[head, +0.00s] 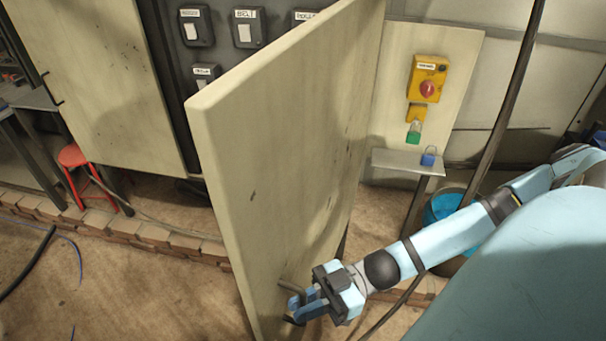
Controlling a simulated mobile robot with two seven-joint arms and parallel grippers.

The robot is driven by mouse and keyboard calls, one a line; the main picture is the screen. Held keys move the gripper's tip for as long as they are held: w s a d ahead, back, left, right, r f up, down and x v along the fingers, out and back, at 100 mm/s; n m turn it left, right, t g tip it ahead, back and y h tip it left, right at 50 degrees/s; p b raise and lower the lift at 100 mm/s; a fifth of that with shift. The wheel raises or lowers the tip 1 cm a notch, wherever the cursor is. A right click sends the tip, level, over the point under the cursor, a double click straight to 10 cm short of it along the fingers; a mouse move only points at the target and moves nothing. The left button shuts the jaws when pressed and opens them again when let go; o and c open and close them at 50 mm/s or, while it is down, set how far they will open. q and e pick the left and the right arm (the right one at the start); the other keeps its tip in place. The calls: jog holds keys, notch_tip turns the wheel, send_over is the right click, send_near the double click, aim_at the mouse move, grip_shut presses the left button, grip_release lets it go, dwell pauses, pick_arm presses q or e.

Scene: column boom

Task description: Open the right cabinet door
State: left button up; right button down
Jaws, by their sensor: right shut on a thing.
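The right cabinet door (275,140) is a pale, worn panel that stands swung out from the dark cabinet (225,65) towards me. Its handle (291,287) is a small bar low on the door's face, partly hidden by my gripper. My right gripper (301,304) is shut on the handle, with its blue fingers against the door. My left gripper does not show. Another pale door panel (100,75) is at the left of the cabinet.
Labelled switches (249,28) sit inside the cabinet. A yellow box with a red knob (427,80) is on a board at right, above a small shelf (405,162) with a blue padlock (428,158). A blue bucket (441,207) stands behind my right arm. A red stool (73,157) is at left.

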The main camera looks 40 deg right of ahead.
jog(key=c, duration=1.2)
grip_release()
jog(key=b+v, duration=0.2)
jog(key=v, duration=1.1)
jog(key=shift+d, duration=0.35)
jog(key=shift+r, duration=0.1)
jog(key=shift+s+d, duration=0.1)
jog(key=shift+d, duration=0.05)
